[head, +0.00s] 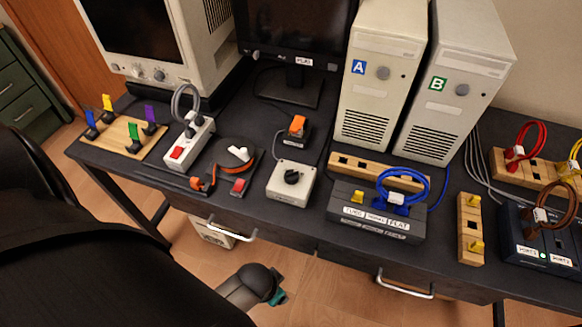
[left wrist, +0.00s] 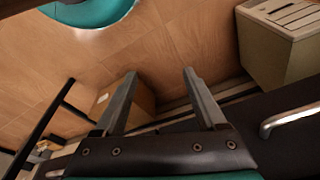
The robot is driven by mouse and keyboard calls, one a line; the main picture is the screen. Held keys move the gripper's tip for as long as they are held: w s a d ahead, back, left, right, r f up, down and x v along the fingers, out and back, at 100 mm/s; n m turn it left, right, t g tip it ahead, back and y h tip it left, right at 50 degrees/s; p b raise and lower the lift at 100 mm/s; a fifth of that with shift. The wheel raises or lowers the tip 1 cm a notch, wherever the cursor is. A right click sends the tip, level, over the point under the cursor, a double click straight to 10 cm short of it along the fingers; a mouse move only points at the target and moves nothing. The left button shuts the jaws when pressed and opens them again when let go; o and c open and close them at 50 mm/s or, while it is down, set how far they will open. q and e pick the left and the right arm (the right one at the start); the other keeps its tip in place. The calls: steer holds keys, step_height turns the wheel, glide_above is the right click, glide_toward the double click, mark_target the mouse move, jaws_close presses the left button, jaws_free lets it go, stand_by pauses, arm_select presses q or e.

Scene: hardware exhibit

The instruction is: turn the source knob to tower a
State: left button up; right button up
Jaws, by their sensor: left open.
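The source knob (head: 292,177) appears to be the black knob on a small light-grey box (head: 286,196) in the middle of the desk. Its pointer direction is too small to read. Tower A (head: 373,85) is a beige computer case with a blue "A" label (head: 358,67), behind and right of the knob box. Tower B (head: 455,90), with a green "B" label, stands right of it. My left gripper (left wrist: 160,73) is open and empty in the left wrist view, over the wooden floor and apart from the knob, which that view does not show. My right gripper is not in view.
The dark desk (head: 330,240) has drawer handles (head: 232,232) at its front. An orange-topped switch (head: 297,128) sits behind the knob box, a red-switched power strip (head: 188,143) to its left, and a grey block with a blue cable (head: 375,212) to its right.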

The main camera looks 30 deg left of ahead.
arm_select(q)
steer(key=w+d+r+t, duration=0.1)
steer(key=w+r, duration=0.3)
steer(key=r, duration=1.1)
steer(key=w+d+r+m, duration=0.1)
steer(key=w+r+m, duration=0.1)
steer(key=w+m, duration=0.1)
steer(key=w+d+r+m+h, duration=0.1)
steer(key=w+d+r+m, duration=0.1)
steer(key=w+r+m, duration=0.1)
steer(key=w+d+r+m+h+p, duration=0.1)
steer(key=w+r+m, duration=0.1)
steer(key=w+m, duration=0.3)
steer(key=shift+d+r+m+g, duration=0.2)
steer(key=shift+r+m+g, duration=0.1)
steer(key=w+a+r+m+g+y, duration=0.1)
steer(key=w+a+r+m, duration=0.3)
steer(key=a+r+m, duration=0.25)
step_height(320, 180, up, 6)
steer(key=r+m+g+y, duration=0.1)
steer(key=m+g, duration=0.1)
steer(key=m, duration=0.2)
glide_above(291, 172)
step_height(291, 172, down, 16)
steer(key=b, duration=0.3)
steer(key=shift+r, duration=0.25)
jaws_close()
